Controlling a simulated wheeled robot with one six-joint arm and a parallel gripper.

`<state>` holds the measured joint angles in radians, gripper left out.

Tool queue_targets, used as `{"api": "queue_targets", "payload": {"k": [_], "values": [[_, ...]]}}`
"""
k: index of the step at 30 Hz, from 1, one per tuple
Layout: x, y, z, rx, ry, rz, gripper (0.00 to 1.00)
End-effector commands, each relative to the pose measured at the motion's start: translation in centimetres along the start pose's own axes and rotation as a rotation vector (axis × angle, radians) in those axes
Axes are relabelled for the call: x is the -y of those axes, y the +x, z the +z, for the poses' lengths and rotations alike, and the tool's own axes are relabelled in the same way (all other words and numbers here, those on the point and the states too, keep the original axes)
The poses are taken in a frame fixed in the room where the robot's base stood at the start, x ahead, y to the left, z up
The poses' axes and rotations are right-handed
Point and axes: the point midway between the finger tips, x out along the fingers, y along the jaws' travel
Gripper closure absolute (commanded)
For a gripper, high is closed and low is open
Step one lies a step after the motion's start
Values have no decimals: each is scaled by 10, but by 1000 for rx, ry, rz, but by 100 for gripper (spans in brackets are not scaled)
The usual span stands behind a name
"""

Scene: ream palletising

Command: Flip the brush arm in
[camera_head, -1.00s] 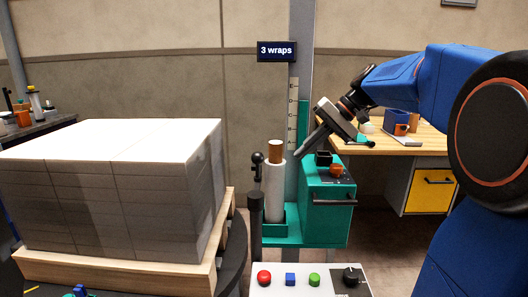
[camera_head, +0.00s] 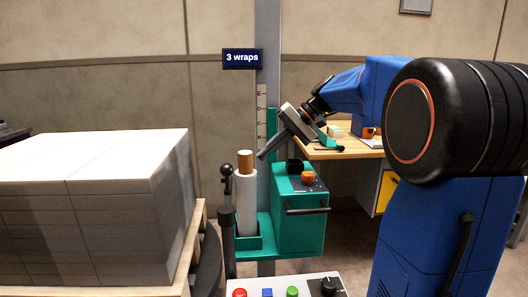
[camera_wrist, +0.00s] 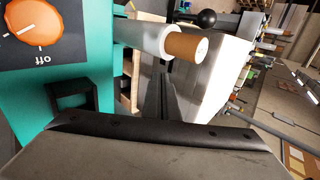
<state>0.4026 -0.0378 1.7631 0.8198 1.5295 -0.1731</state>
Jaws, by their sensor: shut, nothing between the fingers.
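A black upright post with a ball knob (camera_head: 226,172) stands just left of the film roll; I take it to be the brush arm, though its brush is not clear. The knob also shows in the wrist view (camera_wrist: 207,18). The white film roll (camera_head: 246,205) has a brown core and stands upright on the teal carriage (camera_head: 300,232). My gripper (camera_head: 262,156) is shut and empty, tilted down to the left. Its tips appear just right of the core's top, apart from the knob. In the wrist view the shut fingers (camera_wrist: 166,95) point past the roll.
The carriage has an orange dial (camera_head: 308,176) and a black handle (camera_head: 307,209). A mast (camera_head: 267,60) rises behind it. A wrapped ream stack (camera_head: 90,215) fills the left. A button panel (camera_head: 270,291) is in front, and a wooden workbench (camera_head: 350,150) stands behind at right.

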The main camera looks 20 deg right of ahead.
Motion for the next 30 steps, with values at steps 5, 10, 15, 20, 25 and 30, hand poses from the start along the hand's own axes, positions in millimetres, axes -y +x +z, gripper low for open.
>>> {"api": "queue_targets", "payload": {"k": [5, 10, 15, 20, 25, 30], "values": [[1, 33, 1, 4, -1, -1, 100], [0, 63, 1, 4, 0, 0, 100], [11, 84, 1, 3, -4, 0, 100], [22, 96, 0, 2, -2, 0, 100], [27, 101, 0, 1, -1, 0, 100], [27, 102, 0, 1, 0, 0, 100]]}}
